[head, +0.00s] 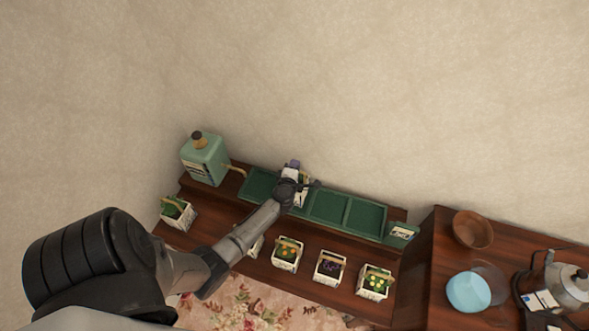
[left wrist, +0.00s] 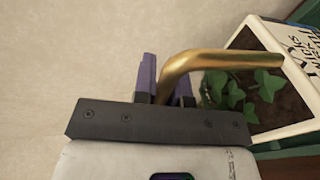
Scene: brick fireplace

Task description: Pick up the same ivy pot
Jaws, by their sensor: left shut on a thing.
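My left gripper (head: 293,166) is over the green tray (head: 365,216) on the upper shelf, around its second compartment from the left. In the left wrist view its purple fingers (left wrist: 165,82) are shut on the bent brass handle of the ivy pot (left wrist: 282,128). This pot is white with dark lettering, holds dark soil and green ivy leaves, and appears tilted in that view. In the head view my gripper and arm hide most of the pot. I cannot tell whether its base touches the tray. My right gripper is not in view.
A green can (head: 205,160) with a spout stands left of the tray. Several pots line the lower step, including a leafy one (head: 178,213) and a yellow-flowered one (head: 374,283). At right, a cabinet holds a wooden bowl (head: 473,230), a blue bowl (head: 468,293) and a kettle (head: 568,288).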

